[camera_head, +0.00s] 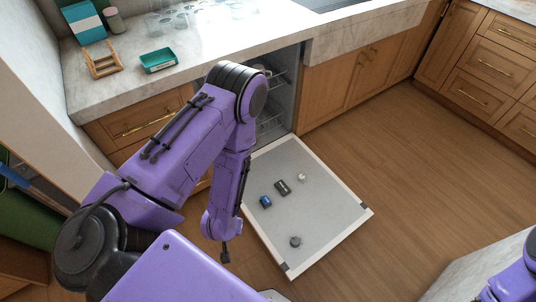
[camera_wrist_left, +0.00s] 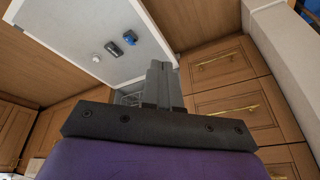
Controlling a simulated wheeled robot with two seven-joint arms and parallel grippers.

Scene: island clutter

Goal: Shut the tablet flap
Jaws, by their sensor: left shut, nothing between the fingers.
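The dishwasher door (camera_head: 318,218) lies open and flat, its pale inner face up. On it are a small dark rectangular unit (camera_head: 283,188) and a blue piece (camera_head: 266,201) beside it. Both also show in the left wrist view, the dark unit (camera_wrist_left: 114,48) and the blue piece (camera_wrist_left: 130,38). I cannot tell which one is the tablet flap, or how far it stands open. My left gripper (camera_head: 225,256) is shut and empty, pointing down near the door's left edge, apart from these pieces. Its closed fingers (camera_wrist_left: 158,66) show in the wrist view. My right gripper is out of view.
A small white piece (camera_head: 301,177) and a round dark piece (camera_head: 295,241) are also on the door. The dishwasher's racks (camera_head: 270,122) are partly hidden by my left arm. A green tray (camera_head: 158,61) and a wooden stand (camera_head: 102,61) are on the counter. Floor right of the door is clear.

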